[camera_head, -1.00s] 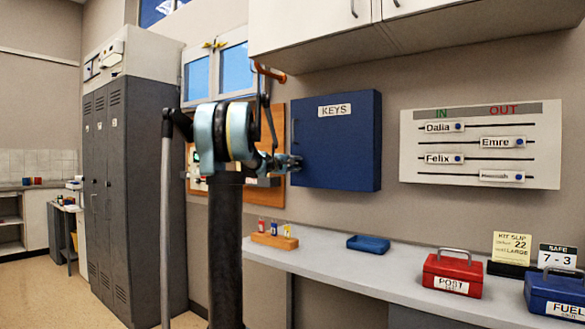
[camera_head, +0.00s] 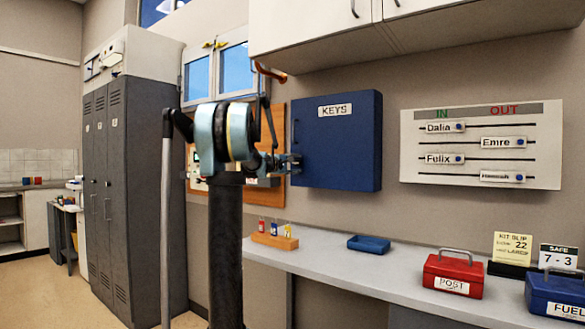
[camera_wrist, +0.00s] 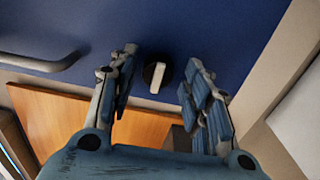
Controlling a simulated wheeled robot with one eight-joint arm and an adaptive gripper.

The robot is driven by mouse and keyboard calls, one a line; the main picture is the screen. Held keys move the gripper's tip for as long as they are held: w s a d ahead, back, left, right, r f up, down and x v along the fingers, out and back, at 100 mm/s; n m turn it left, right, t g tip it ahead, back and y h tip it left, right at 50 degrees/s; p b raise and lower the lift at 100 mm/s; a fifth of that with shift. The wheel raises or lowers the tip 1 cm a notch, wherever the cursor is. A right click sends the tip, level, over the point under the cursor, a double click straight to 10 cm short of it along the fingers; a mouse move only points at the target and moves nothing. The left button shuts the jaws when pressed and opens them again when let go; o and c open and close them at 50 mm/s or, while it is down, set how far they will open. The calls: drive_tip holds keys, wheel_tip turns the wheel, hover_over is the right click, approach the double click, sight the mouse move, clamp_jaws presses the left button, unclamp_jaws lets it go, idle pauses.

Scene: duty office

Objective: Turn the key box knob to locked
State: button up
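The blue key box (camera_head: 340,145), labelled KEYS, hangs on the wall with its door shut. In the wrist view the blue door panel (camera_wrist: 215,30) fills the top. Its knob (camera_wrist: 157,76) is a dark round disc with a pale bar, standing nearly upright in that view. My gripper (camera_wrist: 158,88) is open, with one finger on each side of the knob and visible gaps on both sides. In the head view my gripper (camera_head: 292,162) is at the left edge of the key box, and the knob is hidden there.
A grey bar handle (camera_wrist: 40,62) sits left of the knob in the wrist view. An orange-brown board (camera_head: 272,190) is left of the box. Below, a counter (camera_head: 330,262) holds a blue tray (camera_head: 369,244), a red post box (camera_head: 453,274) and a key rack (camera_head: 274,240).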

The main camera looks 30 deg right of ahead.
drive_tip(key=shift+s+r, duration=0.1)
drive_tip(key=v, duration=1.2)
idle(0.4)
drive_tip(key=s+a+f+m+g+y, duration=0.1)
drive_tip(key=s+a+f+y, duration=0.4)
drive_tip(key=s+a+f, duration=0.7)
drive_tip(key=s+a+f+m+g+y, duration=0.2)
drive_tip(key=s+a+f+y, duration=0.4)
drive_tip(key=s+a+f, duration=0.6)
drive_tip(key=s+a+f+m+g+y, duration=0.1)
drive_tip(key=s+a+f+y, duration=0.4)
drive_tip(key=s+a+f, duration=0.8)
drive_tip(key=a+f, duration=0.4)
drive_tip(key=f, duration=0.6)
drive_tip(key=shift+a+m+g+y, duration=0.15)
drive_tip(key=shift+m+g+y, duration=0.15)
drive_tip(key=shift+g, duration=0.1)
